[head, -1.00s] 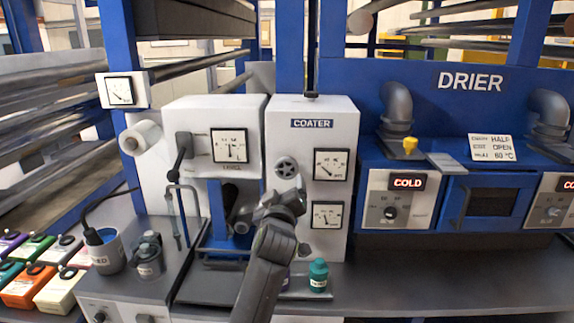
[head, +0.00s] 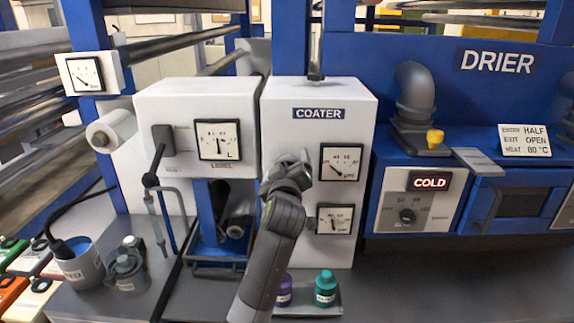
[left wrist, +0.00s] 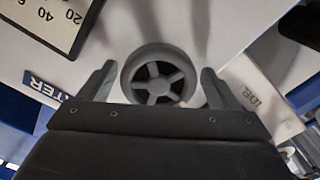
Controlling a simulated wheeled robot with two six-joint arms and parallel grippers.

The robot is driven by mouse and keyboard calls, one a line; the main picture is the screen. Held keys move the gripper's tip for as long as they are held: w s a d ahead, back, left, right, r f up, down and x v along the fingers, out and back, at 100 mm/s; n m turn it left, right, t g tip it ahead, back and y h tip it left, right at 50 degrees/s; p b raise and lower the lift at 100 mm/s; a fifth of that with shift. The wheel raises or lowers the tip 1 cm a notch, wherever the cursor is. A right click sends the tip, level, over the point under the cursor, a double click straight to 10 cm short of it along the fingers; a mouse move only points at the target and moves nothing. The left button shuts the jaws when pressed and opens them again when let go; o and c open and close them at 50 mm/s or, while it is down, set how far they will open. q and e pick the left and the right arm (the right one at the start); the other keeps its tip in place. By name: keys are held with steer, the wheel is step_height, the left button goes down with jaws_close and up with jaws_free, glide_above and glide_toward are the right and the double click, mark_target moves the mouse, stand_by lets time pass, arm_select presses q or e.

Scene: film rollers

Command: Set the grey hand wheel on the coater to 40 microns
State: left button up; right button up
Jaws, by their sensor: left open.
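The grey hand wheel (left wrist: 157,84) is a small spoked wheel on the white front of the coater (head: 334,96). In the head view, my left gripper (head: 291,164) is in front of the wheel and hides most of it. In the left wrist view, my left gripper (left wrist: 158,88) is open, with one finger on each side of the wheel. Gaps show between the fingers and the rim. An upper dial (head: 341,162) and a lower dial (head: 335,219) sit right of the wheel. Their needles are too small to read surely. My right gripper is out of view.
A levelling unit with a lever (head: 156,160) and a dial (head: 218,140) stands left of the coater. The drier (head: 430,225) is at the right. The counter before it is clear.

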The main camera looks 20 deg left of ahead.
arm_select(q)
steer(key=shift+s+d+r, duration=0.15)
steer(key=shift+s, duration=0.15)
steer(key=shift+c, duration=2.4)
steer(key=c, duration=0.5)
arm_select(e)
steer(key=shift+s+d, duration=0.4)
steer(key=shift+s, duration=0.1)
